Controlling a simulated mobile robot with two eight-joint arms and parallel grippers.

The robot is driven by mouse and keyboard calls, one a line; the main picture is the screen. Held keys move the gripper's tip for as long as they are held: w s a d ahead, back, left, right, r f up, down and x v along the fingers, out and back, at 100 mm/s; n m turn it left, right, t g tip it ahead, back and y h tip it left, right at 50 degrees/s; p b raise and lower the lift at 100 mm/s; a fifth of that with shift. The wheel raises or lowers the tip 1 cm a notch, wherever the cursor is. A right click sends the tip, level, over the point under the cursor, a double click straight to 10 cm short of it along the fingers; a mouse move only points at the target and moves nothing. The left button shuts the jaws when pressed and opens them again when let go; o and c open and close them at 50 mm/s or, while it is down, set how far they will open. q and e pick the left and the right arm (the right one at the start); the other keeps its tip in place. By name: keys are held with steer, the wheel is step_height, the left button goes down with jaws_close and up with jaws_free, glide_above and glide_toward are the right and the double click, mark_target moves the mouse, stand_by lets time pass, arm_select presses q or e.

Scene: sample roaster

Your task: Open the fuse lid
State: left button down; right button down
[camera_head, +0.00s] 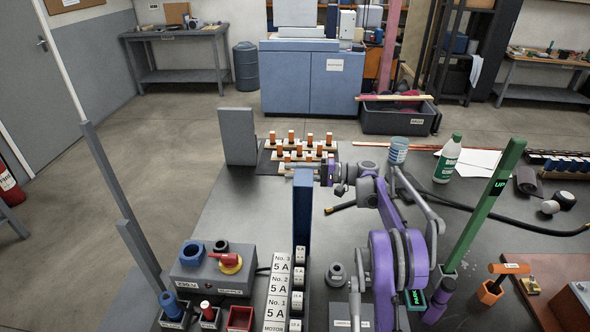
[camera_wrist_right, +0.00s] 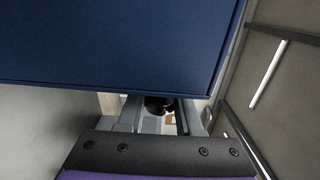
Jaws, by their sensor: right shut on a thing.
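The fuse lid (camera_head: 302,212) is a blue panel standing upright, edge-on in the head view, beside the fuse column (camera_head: 279,285) marked No. 1 to No. 3 and 5 A. My right gripper (camera_head: 310,174) is at the top of the lid, shut on it; the exact contact is hard to see. In the right wrist view the lid (camera_wrist_right: 120,45) fills the upper part as a broad blue face, and the fingers of my right gripper (camera_wrist_right: 158,112) show below it. My left gripper is not in view.
A grey box with a red switch (camera_head: 228,261) stands left of the fuse column. Orange-topped pegs (camera_head: 292,140) stand on racks behind the lid. A green lever (camera_head: 484,205) and a bottle (camera_head: 448,158) are to the right. The bench left of the lid (camera_head: 235,210) is clear.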

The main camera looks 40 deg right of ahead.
steer(key=shift+s+a+r+n, duration=0.3)
steer(key=shift+s+a, duration=0.1)
steer(key=shift+s, duration=0.1)
steer(key=shift+s+a+r+n, duration=0.3)
steer(key=shift+s+a, duration=0.1)
steer(key=shift+s, duration=0.1)
steer(key=c, duration=0.6)
jaws_free()
steer(key=v, duration=1.1)
